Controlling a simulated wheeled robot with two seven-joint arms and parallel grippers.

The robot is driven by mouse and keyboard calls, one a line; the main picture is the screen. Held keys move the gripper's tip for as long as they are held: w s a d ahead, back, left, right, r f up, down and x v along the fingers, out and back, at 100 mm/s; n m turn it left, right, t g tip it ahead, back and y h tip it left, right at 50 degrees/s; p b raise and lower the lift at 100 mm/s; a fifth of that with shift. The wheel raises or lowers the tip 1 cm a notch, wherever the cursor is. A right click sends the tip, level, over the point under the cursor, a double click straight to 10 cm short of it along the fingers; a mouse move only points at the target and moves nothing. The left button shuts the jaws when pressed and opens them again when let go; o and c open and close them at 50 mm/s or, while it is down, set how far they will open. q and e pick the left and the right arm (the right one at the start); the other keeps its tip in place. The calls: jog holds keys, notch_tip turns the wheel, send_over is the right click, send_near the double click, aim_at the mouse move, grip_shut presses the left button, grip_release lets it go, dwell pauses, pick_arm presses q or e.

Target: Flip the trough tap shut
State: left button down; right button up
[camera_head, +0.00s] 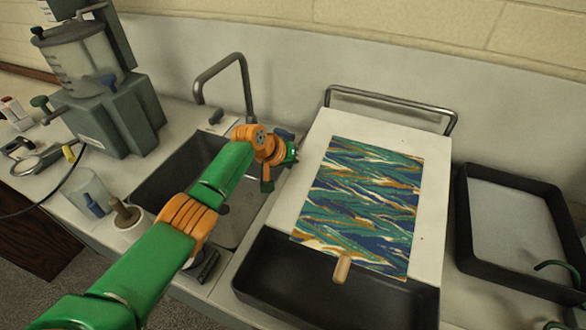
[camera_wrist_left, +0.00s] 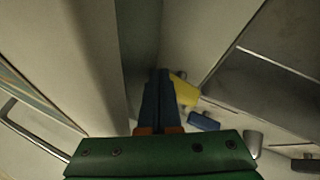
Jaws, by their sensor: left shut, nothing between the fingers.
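A grey gooseneck tap (camera_head: 226,68) stands at the back of the dark sink (camera_head: 165,185). A small blue lever (camera_head: 284,133) shows right of its base, partly behind my left wrist. I cannot tell whether the fingers touch the yellow piece.
A white board (camera_head: 428,200) with a marbled sheet (camera_head: 365,200) lies right of the sink, above a black trough (camera_head: 335,290). A metal rail (camera_head: 390,95) runs behind it. A black tray (camera_head: 515,190) sits at the right, a grey machine (camera_head: 115,120) at the left.

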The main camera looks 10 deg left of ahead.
dwell(0.6)
pick_arm(q)
jog(key=shift+r, duration=0.25)
jog(key=p+v, duration=0.1)
jog(key=v, duration=0.5)
jog(key=shift+s+a+r, duration=0.2)
jog(key=shift+s, duration=0.05)
